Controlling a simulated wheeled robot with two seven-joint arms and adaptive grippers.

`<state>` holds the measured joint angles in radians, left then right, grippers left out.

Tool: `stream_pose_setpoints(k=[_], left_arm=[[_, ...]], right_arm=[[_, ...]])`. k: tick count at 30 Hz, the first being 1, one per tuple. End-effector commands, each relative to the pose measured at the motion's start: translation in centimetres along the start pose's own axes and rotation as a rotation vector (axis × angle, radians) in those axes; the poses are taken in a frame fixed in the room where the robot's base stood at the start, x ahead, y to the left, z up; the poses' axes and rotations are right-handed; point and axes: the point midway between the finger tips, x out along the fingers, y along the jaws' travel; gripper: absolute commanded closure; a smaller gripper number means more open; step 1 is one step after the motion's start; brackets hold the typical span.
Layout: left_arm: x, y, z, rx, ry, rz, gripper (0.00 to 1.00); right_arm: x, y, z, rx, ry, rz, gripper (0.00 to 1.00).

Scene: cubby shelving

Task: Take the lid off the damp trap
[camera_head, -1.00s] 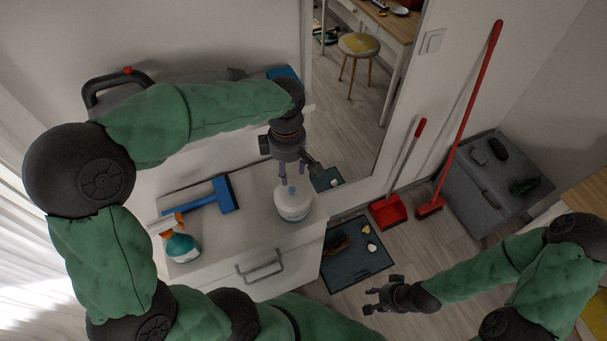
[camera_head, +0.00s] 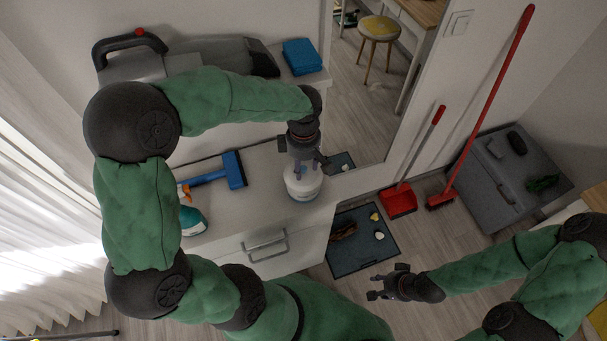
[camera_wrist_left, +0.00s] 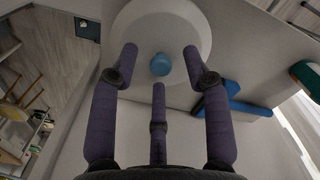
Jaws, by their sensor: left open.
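The damp trap (camera_head: 303,186) is a white round tub standing on the white cabinet top near its right end. In the left wrist view its white round lid (camera_wrist_left: 190,22) fills the top middle, with a small blue knob (camera_wrist_left: 160,65) on it. My left gripper (camera_head: 306,168) points down just above the tub, its fingers spread and empty around the knob in the wrist view. I cannot tell whether a fingertip touches the lid. My right gripper (camera_head: 376,287) hangs empty over the floor at the lower right, its fingers apart.
A blue squeegee (camera_head: 215,172) and a spray bottle (camera_head: 192,216) lie or stand left of the tub. Blue folded cloths (camera_head: 301,56) and a grey vacuum (camera_head: 140,67) are at the back. A dark mat (camera_head: 362,240), red dustpan (camera_head: 398,202) and broom (camera_head: 440,199) are on the floor.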

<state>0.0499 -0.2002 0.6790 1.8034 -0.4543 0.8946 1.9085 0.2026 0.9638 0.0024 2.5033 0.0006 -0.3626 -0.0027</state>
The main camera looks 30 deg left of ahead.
Motion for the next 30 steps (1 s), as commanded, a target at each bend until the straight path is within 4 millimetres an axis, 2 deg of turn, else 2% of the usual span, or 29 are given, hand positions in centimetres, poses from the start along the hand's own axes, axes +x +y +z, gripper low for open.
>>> stream_pose_setpoints(k=[2, 8, 9, 12, 14, 26, 30], left_arm=[[0.76, -0.02, 0.0, 0.0, 0.0, -0.001, 0.52], [0.76, 0.01, 0.0, 0.0, 0.0, 0.001, 0.52], [0.75, 0.01, 0.0, 0.0, 0.0, 0.001, 0.58], [0.74, 0.0, 0.0, 0.0, 0.0, 0.001, 0.86], [0.74, 0.0, 0.0, 0.0, 0.0, 0.001, 1.0], [0.65, 0.01, 0.0, 0.0, 0.0, 0.001, 1.0], [0.02, 0.04, -0.01, -0.001, 0.0, 0.002, 1.0]], right_arm=[[0.24, 0.09, -0.01, 0.0, 0.0, 0.0, 0.6], [0.16, 0.06, -0.01, 0.0, 0.0, 0.0, 0.6], [0.16, 0.06, -0.01, 0.0, 0.0, 0.0, 0.6], [0.16, 0.06, -0.02, 0.0, 0.0, 0.0, 0.6], [0.16, 0.06, -0.01, 0.0, 0.0, 0.0, 0.6], [0.14, 0.05, -0.01, 0.0, 0.0, 0.0, 0.6], [-0.02, -0.01, 0.0, 0.0, 0.0, 0.0, 0.6]])
